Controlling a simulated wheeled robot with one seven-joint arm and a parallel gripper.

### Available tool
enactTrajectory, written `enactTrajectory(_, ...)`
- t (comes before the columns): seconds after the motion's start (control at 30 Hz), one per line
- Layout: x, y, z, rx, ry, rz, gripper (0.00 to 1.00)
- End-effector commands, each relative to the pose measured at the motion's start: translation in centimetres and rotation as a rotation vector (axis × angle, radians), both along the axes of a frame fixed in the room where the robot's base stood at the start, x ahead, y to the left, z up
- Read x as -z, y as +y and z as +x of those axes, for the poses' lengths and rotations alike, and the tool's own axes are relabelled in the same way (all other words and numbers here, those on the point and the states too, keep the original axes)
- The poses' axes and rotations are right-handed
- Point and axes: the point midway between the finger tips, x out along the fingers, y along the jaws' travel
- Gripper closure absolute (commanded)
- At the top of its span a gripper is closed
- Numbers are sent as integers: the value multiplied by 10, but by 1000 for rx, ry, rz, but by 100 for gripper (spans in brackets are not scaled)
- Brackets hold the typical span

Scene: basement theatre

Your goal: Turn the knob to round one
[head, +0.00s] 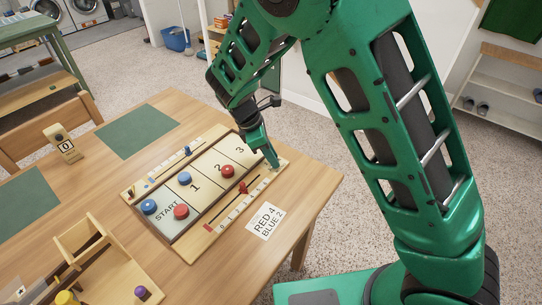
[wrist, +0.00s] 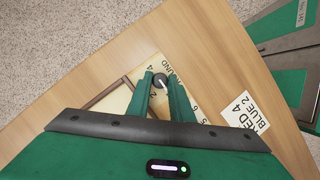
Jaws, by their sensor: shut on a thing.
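The knob (wrist: 159,79) is dark and round with a white pointer line, at the corner of the game board (wrist: 115,98) in the wrist view. The pointer slants to the lower right there. Lettering ending in "OUND" is beside the knob, partly covered by a finger; I cannot tell which round the pointer marks. My gripper (wrist: 160,82) is shut on the knob, one finger on each side. In the head view my gripper (head: 272,160) is at the right corner of the board (head: 205,252), and the knob is hidden there.
The board bears blue pucks (head: 185,178), red pucks (head: 181,211) and a red slider (head: 243,188). A card (head: 264,221) reads "RED 4 BLUE 2". A wooden tray (head: 92,237), a small "0" counter (head: 62,143) and green mats (head: 136,131) share the table (head: 318,190).

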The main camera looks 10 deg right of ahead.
Motion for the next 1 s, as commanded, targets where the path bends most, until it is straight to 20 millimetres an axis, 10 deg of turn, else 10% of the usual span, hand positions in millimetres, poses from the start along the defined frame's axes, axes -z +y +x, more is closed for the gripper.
enactTrajectory(0.47,-4,0,2,3,-4,0,62)
enactTrajectory(1.0,-84,34,3,4,-6,0,62)
